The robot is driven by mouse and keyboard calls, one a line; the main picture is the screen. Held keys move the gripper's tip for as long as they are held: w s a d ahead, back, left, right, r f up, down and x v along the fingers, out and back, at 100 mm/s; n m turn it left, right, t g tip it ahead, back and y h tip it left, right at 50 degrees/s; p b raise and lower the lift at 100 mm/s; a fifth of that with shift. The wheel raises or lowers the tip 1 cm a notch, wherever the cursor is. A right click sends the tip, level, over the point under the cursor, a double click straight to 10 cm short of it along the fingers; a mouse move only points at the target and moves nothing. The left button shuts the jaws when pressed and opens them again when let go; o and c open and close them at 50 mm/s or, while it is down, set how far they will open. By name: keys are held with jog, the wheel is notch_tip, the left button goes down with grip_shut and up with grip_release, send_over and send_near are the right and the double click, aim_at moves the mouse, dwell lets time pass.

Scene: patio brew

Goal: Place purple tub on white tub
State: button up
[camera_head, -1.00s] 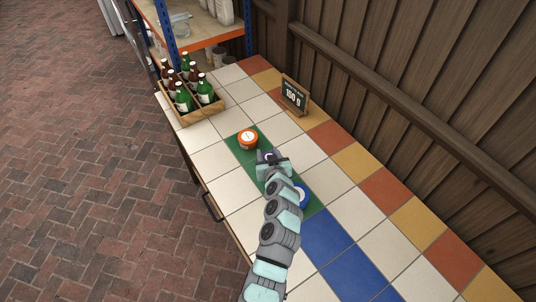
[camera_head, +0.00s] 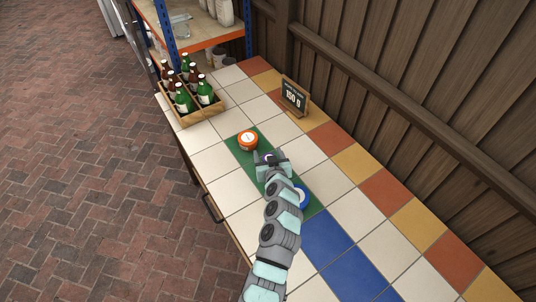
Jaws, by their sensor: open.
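A small purple-rimmed round top, likely the purple tub (camera_head: 268,156), shows between the fingers. Most of it is hidden by my gripper, so I cannot tell whether it touches the fingers or what it rests on. I cannot make out a white tub; my arm covers part of the green strip.
An orange tub (camera_head: 248,140) stands left of my gripper. A blue tub (camera_head: 302,197) is partly behind my arm. A wooden crate of bottles (camera_head: 190,112) stands at the back left. A black sign (camera_head: 295,95) stands near the fence. White tiles on both sides are clear.

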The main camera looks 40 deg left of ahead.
jog(key=v, duration=1.2)
jog(key=shift+p, duration=0.35)
jog(key=shift+d, duration=0.1)
